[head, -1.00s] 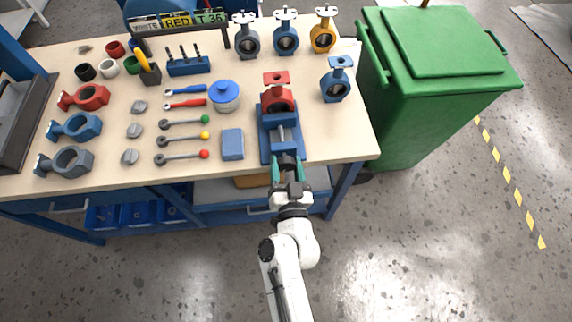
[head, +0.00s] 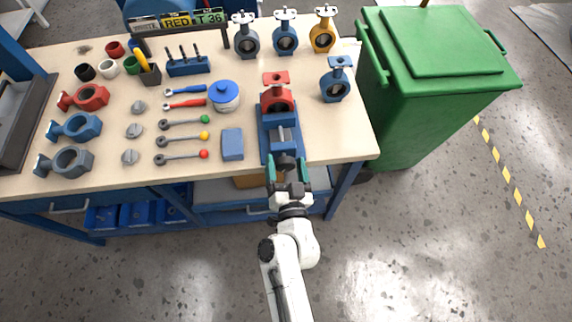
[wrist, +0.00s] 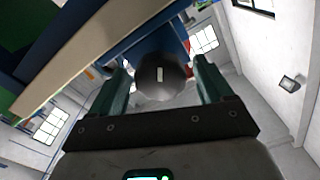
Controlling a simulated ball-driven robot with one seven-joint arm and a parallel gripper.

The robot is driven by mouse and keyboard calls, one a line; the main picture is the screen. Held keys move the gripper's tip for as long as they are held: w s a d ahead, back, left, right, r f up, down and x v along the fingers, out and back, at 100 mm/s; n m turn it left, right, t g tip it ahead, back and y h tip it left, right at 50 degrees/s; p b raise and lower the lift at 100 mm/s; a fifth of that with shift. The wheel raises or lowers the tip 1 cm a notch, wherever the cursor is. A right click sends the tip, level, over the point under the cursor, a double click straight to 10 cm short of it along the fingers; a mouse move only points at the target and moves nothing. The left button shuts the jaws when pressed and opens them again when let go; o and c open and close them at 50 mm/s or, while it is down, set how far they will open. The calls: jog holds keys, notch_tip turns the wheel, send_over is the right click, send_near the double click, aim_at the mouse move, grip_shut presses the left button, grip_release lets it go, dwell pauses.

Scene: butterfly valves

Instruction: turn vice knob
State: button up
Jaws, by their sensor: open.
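The blue vice (head: 270,144) stands at the front right edge of the workbench and holds a red valve body (head: 277,99). Its dark round knob (head: 287,161) sticks out past the table's front edge. In the wrist view the knob (wrist: 162,80) is a dark faceted disc with a pale slot mark, seen end-on. My gripper (head: 287,172) is open at the knob, its two green fingers spread to either side. In the wrist view the gripper's fingers (wrist: 160,88) stand left and right of the knob with gaps visible.
The workbench (head: 110,180) carries several valve bodies, levers and a blue block (head: 232,144) left of the vice. A blue valve (head: 336,86) stands right of it. A green bin (head: 440,80) stands to the right. The floor in front is clear.

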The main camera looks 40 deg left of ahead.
jog(key=shift+s, duration=0.1)
jog(key=v, duration=1)
jog(key=shift+d, duration=0.3)
jog(key=shift+s, duration=0.1)
